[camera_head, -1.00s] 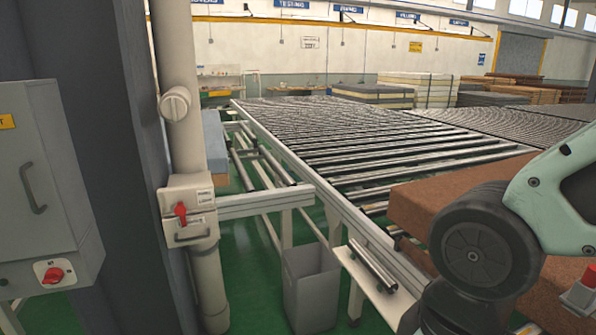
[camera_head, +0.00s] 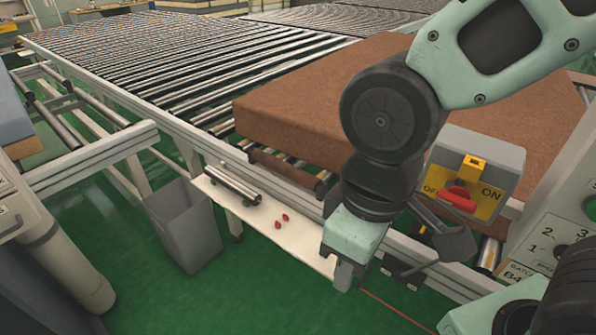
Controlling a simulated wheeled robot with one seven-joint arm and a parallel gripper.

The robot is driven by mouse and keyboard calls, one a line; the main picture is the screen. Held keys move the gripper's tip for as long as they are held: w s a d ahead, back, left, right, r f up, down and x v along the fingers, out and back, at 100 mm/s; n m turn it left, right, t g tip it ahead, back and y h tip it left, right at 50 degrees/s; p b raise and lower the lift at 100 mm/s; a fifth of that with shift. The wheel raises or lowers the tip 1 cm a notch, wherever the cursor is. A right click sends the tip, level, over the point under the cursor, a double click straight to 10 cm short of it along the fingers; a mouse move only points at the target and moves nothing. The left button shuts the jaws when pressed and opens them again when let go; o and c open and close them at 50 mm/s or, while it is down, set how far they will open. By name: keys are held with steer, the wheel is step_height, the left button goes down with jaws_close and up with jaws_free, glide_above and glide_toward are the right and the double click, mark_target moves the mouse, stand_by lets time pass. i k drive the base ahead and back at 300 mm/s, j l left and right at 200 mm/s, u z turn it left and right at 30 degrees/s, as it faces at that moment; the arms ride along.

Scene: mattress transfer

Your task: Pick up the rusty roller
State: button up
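A brown, rusty-looking roller (camera_head: 284,168) lies in the near side of the conveyor, just below the front edge of a brown mattress (camera_head: 320,110). Its right end is close to my arm, and part of it may be hidden. My gripper (camera_head: 345,274) points down at the front end of a white shelf, to the right of and nearer than the rusty roller, apart from it. The fingers are small and seen from behind, so their opening is unclear. I see nothing held.
Shiny metal rollers (camera_head: 233,183) and two small red items (camera_head: 281,221) lie on the white shelf (camera_head: 262,222). A grey bin (camera_head: 185,225) stands to its left. A switch box with a red knob (camera_head: 470,180) is right of my arm. Green floor is open in front.

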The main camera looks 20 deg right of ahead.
mark_target(308, 181)
steer(key=i+j, duration=0.55)
steer(key=i+j+z, duration=0.1)
steer(key=i+j, duration=0.45)
steer(key=j, duration=0.15)
steer(key=i+j, duration=0.55)
steer(key=i+j+z, duration=0.05)
steer(key=j, duration=0.05)
